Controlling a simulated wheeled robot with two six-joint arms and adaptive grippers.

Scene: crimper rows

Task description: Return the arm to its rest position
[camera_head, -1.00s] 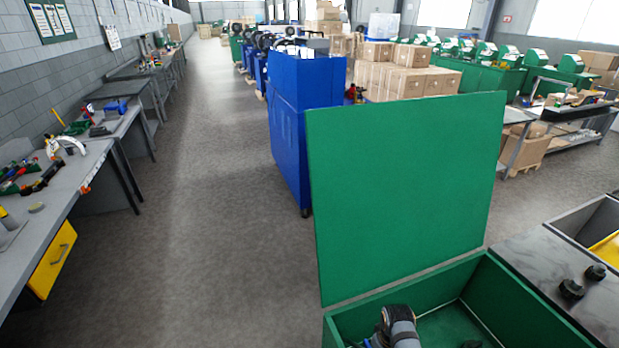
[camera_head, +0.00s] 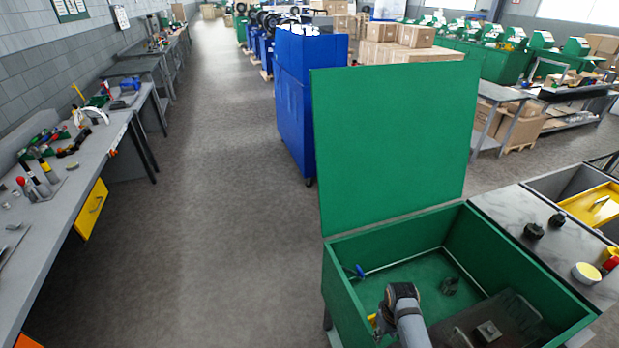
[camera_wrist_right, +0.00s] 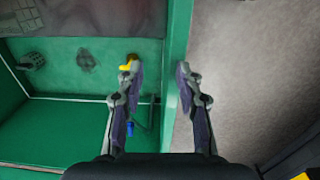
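A blue-tipped item (camera_head: 358,271) is by the crate's left wall. My left gripper is in neither view.
The crate's green lid (camera_head: 395,150) stands upright behind it. A dark part (camera_head: 450,286) and a grey block (camera_head: 487,331) lie inside. A marble-topped counter (camera_head: 510,215) adjoins on the right. A blue cabinet (camera_head: 295,110) stands behind. The aisle floor (camera_head: 220,220) on the left is clear.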

